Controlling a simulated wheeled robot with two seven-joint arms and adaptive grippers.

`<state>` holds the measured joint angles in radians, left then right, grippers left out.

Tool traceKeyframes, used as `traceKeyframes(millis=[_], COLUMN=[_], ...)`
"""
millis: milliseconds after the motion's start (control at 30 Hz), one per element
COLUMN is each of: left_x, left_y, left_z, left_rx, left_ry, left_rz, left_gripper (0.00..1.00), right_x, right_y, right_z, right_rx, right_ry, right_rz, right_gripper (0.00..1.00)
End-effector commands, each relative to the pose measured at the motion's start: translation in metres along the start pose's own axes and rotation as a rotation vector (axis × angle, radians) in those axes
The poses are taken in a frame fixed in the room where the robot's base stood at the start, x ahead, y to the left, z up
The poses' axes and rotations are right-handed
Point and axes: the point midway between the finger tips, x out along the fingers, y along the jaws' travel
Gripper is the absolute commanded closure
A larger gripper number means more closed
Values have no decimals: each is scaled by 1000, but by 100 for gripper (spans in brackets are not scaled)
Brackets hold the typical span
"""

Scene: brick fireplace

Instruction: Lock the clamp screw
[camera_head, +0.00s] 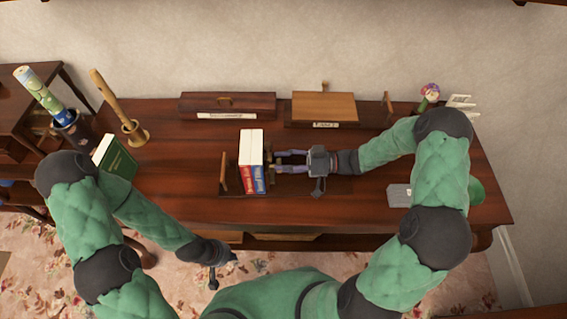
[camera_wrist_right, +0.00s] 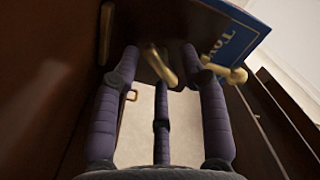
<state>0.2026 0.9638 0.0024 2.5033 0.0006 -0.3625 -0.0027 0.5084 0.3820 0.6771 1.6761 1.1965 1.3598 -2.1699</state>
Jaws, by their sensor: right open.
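A wooden book clamp (camera_head: 224,172) on the table holds two upright books (camera_head: 251,150), one red and one blue. In the right wrist view, a brass handle or screw (camera_wrist_right: 163,66) shows at the clamp's dark wooden plate, between the fingers of my right gripper (camera_wrist_right: 160,60). The fingers are spread, and I cannot tell whether they touch the brass. In the head view, my right gripper (camera_head: 279,162) reaches left to the right side of the clamp. My left gripper (camera_head: 232,259) hangs low in front of the table, and its finger opening is unclear.
Two wooden boxes (camera_head: 227,105) (camera_head: 324,108) stand at the back. A green book (camera_head: 116,157) and a brass holder (camera_head: 135,133) stand at the left. A grey box (camera_head: 399,195) lies at the right.

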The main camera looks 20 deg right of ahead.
Motion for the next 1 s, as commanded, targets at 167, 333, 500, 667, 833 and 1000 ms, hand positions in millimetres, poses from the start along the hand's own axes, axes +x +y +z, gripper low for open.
traceKeyframes(millis=[167,333,500,667,833,1000], left_x=[0,0,0,-1,-4,-8], left_y=[0,0,0,0,1,3], left_z=[0,0,0,0,0,0], left_rx=[0,0,0,0,0,0], left_ry=[0,0,0,0,0,0], left_rz=[0,0,0,0,0,0], left_gripper=[100,100,100,100,100,100], right_x=[0,0,0,0,0,0], right_y=[0,0,0,0,0,0], right_z=[0,0,0,0,0,0], right_rx=[0,0,2,26,100,227], right_ry=[0,0,0,0,0,0], right_rz=[0,0,0,0,1,1], right_gripper=[65,100,100,100,100,100])
